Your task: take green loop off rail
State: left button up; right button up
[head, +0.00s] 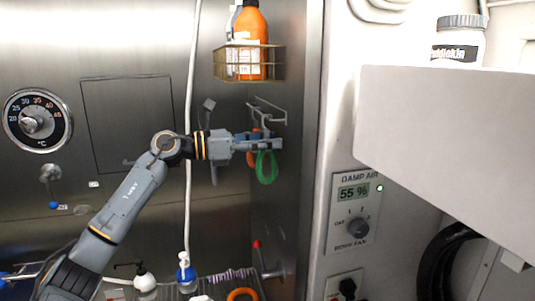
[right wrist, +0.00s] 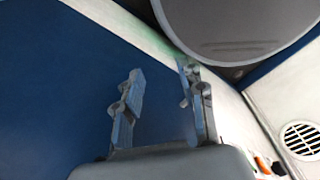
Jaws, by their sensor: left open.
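The green loop (head: 267,168) hangs from the small wall rail (head: 270,107) on the steel wall in the head view. My left gripper (head: 268,142) is open at the top of the green loop, its fingers pointing right. The fingers hide the loop's upper part, and I cannot tell whether they touch it. An orange loop (head: 252,154) hangs just behind and left of the green one, partly hidden by the gripper. My right gripper (right wrist: 158,78) shows in the right wrist view with its fingers apart and nothing between them.
A wire basket (head: 249,63) with an orange bottle (head: 250,38) is above the rail. A white hose (head: 189,190) runs down behind my left arm. A white cabinet (head: 450,145) juts out at right. Pump bottles (head: 145,277) stand below.

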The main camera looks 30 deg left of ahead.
pick_arm(q)
jog(key=shift+w+f, duration=0.1)
grip_shut()
jog(key=shift+a, duration=0.1)
